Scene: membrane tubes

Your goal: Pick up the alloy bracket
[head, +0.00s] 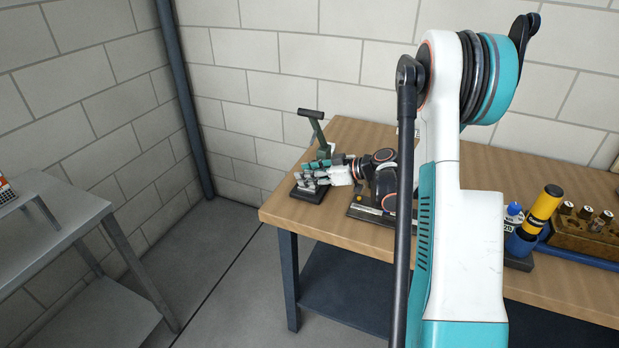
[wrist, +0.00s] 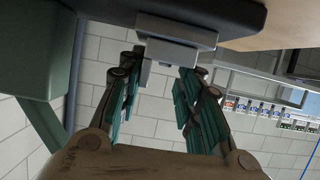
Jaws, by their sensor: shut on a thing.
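The alloy bracket (wrist: 172,52) is a pale grey, blocky metal piece at the top middle of the wrist view. It lies between the fingertips of my gripper (wrist: 161,75), whose teal-padded fingers are shut on it. The bracket is at or against a dark base; whether it touches cannot be told. The bracket is too small and covered there to make out clearly.
The wooden workbench (head: 345,135) carries a yellow and blue bottle (head: 540,215) and a brown block with several small vials (head: 583,232) at right. A grey metal table (head: 60,225) stands at left, with open floor between. The green stand rises close beside my gripper.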

